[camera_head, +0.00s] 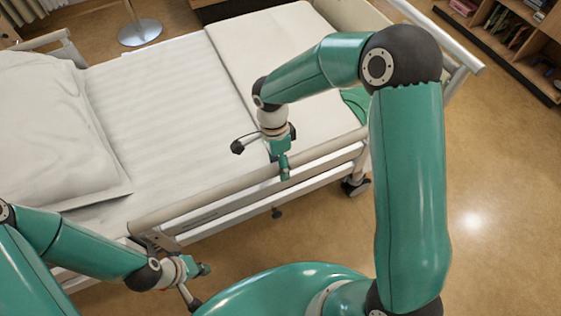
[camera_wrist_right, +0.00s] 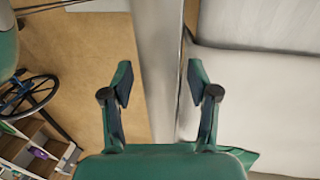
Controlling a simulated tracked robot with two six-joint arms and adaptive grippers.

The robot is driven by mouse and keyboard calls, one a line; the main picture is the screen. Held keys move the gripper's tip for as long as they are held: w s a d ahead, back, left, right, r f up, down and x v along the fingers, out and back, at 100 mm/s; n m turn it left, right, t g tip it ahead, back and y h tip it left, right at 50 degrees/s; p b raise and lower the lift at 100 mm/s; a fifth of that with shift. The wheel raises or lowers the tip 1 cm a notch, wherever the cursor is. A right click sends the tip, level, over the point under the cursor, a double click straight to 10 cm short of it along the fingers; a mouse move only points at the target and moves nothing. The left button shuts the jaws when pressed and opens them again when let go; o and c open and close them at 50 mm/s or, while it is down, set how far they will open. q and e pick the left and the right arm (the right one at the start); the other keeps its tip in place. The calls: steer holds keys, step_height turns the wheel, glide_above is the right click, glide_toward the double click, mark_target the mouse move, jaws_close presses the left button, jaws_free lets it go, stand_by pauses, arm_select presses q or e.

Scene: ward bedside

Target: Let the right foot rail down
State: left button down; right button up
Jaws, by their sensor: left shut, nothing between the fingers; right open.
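The right foot rail (camera_head: 330,147) runs along the near side of the bed, towards the foot end. It has a beige top bar, at about mattress height in this view. My right gripper (camera_head: 284,170) is open and points down at the rail, hiding a short piece of it. In the right wrist view, a pale rail bar (camera_wrist_right: 163,60) runs between the open fingers of this gripper (camera_wrist_right: 160,82); I cannot tell whether they touch it. My left gripper (camera_head: 204,270) is shut and empty, low beside the bed near the head end of the side rails.
A footboard (camera_head: 440,35) closes the right end. A shelf (camera_head: 525,40) stands at the back right. The floor (camera_head: 490,190) right of the bed is clear. A wheel (camera_wrist_right: 30,92) shows in the wrist view.

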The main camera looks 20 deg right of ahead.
jaws_close()
